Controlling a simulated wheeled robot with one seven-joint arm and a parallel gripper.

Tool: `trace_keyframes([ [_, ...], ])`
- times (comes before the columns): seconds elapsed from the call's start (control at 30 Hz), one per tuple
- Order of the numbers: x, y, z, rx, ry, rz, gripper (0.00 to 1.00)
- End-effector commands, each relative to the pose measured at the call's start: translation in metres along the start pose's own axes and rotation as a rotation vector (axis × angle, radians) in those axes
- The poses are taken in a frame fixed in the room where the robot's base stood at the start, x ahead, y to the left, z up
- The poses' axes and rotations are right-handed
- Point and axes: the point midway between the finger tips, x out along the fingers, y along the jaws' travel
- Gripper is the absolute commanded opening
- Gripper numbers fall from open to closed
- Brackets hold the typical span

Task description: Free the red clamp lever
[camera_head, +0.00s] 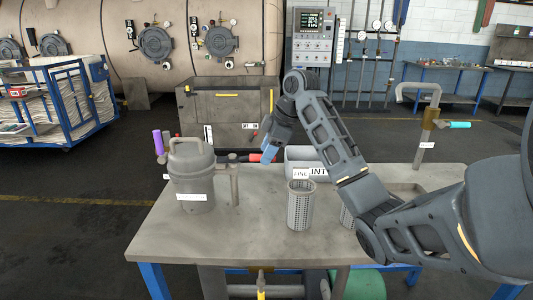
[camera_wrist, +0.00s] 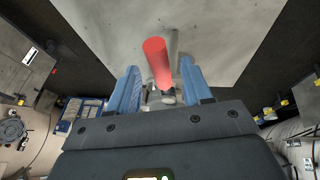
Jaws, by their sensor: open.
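The red clamp lever (camera_wrist: 158,64) shows in the wrist view as a red cylindrical handle, lying between and ahead of my two blue fingers. My gripper (camera_wrist: 158,80) is open around its line, and I cannot tell if a finger touches it. In the head view my gripper (camera_head: 268,148) is above the table's back edge, right beside the lever's red end (camera_head: 255,158). The lever's grey shaft runs left toward the lidded grey vessel (camera_head: 192,178), which stands upright on the table. The lever's far end in the head view is partly hidden by my gripper.
The grey table (camera_head: 250,240) also holds a perforated basket (camera_head: 300,207) labelled FINE, a second basket partly behind my arm, and a grey bin (camera_head: 305,158). A purple handle (camera_head: 158,142) stands left of the vessel, and a teal handle (camera_head: 459,125) is on a pipe at right. The table front is clear.

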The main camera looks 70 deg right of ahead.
Motion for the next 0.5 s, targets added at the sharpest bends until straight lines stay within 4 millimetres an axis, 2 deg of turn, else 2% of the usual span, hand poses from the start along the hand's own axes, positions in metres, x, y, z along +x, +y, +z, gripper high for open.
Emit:
trace_keyframes([
  [0.13,0.0078,0.0,0.0,0.0,0.0,0.0,0.49],
  [0.37,0.0087,0.0,0.0,0.0,0.0,0.001,0.49],
  [0.5,0.0086,-0.0001,-0.0001,0.0,0.0,0.001,0.38],
])
